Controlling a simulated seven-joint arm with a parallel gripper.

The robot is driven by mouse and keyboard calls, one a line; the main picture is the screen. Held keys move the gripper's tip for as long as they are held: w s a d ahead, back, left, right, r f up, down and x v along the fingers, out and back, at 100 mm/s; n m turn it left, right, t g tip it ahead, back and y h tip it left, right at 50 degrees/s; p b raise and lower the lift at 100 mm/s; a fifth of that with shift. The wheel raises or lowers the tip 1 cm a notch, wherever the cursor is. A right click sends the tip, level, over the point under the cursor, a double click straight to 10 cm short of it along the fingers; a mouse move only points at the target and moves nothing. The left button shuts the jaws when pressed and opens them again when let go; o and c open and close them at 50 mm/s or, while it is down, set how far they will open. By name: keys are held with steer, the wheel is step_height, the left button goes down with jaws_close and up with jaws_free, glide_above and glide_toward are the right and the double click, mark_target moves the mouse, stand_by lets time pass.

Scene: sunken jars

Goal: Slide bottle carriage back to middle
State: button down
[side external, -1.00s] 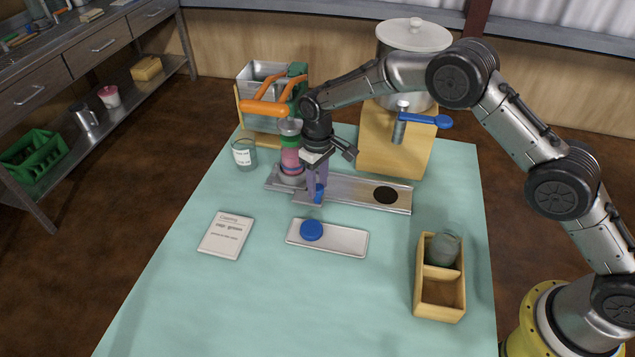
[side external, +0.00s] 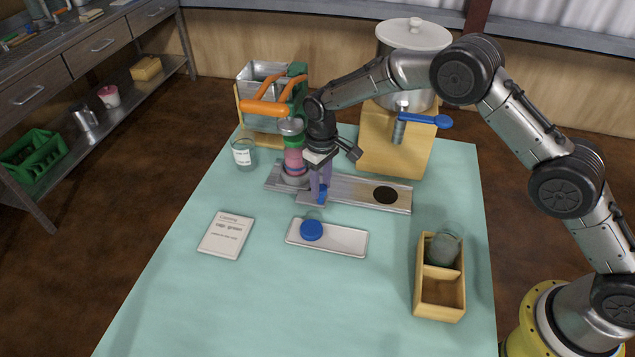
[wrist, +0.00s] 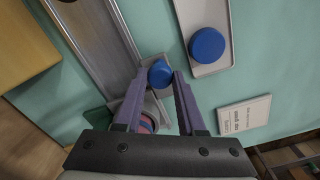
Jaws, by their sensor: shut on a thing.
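The bottle carriage (side external: 312,198) sits on a long metal rail (side external: 350,188), near the rail's left end. My gripper (side external: 321,190) points down and is shut on the carriage's blue knob (side external: 323,193). In the wrist view the blue knob (wrist: 160,74) lies between the purple fingertips. The bottle is mostly hidden there, with a pink part low behind the fingers.
A tray (side external: 350,243) with a blue lid (side external: 311,230) lies in front of the rail. A card (side external: 226,236), a glass jar (side external: 244,154) and a wooden box (side external: 440,291) holding a jar stand around. An orange-handled capping device (side external: 265,107) is behind the bottle.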

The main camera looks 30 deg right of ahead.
steer(key=s+d, duration=0.8)
steer(key=shift+s+d+r, duration=0.1)
steer(key=shift+s+d, duration=0.15)
steer(key=shift+d, duration=0.1)
steer(key=c, duration=0.5)
jaws_free()
step_height(320, 180, up, 14)
